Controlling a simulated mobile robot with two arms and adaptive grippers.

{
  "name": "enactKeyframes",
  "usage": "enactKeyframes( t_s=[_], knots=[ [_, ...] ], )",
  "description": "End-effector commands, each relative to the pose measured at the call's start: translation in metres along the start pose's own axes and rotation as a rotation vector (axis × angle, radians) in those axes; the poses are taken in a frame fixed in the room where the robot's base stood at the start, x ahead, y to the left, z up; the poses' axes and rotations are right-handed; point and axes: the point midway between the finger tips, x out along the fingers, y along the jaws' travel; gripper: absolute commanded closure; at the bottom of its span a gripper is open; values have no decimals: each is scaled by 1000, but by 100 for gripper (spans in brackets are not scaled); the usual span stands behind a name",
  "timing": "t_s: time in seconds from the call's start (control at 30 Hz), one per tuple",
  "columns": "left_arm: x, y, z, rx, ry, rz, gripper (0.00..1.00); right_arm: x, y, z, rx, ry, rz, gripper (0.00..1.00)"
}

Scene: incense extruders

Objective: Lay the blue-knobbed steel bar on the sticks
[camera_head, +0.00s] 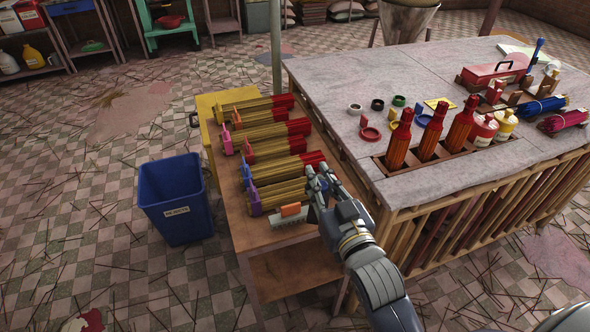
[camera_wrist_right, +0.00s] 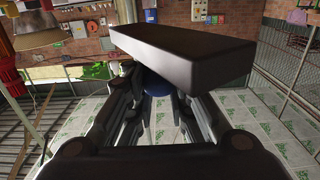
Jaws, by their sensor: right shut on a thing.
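Several bundles of tan sticks with red ends (camera_head: 265,133) lie side by side on a narrow wooden table, with pink, red, blue and purple clips at their left ends. My right gripper (camera_head: 318,174) is over the right side of the nearest bundles. In the right wrist view, my right gripper (camera_wrist_right: 158,100) is shut on a blue knob (camera_wrist_right: 158,87). The dark-looking bar (camera_wrist_right: 185,45) extends across, just beyond the fingers. In the head view I cannot make out the held bar, hidden by the gripper.
A pale bar with an orange knob (camera_head: 291,210) lies at the near end of the wooden table (camera_head: 290,270). A blue bin (camera_head: 175,200) stands left. The large grey-topped table (camera_head: 330,85), with red bottles (camera_head: 432,130) and jars, adjoins at right.

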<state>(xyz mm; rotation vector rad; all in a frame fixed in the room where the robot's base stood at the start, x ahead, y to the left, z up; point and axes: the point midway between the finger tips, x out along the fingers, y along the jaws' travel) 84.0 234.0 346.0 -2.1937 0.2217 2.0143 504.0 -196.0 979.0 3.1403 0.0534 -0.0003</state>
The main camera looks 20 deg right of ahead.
Motion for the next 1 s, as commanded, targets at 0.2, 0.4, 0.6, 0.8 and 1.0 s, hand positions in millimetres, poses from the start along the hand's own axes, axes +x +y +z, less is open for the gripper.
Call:
enactKeyframes(
  t_s=[0.2,0.4,0.6,0.8,1.0],
  knots=[
    [-8,0,-2,0,1,0,74,47,-11,-1,1,9,-1,100],
    [-11,-1,-3,0,4,-1,74,81,-18,3,0,9,-1,100],
    [-12,-2,-5,0,6,-2,74,94,-22,7,0,7,-1,100],
    [-13,-2,-6,0,7,-2,74,94,-21,31,-1,3,0,100],
    [-13,-2,-6,1,7,-2,74,94,-21,41,0,8,-1,100]
  ],
)
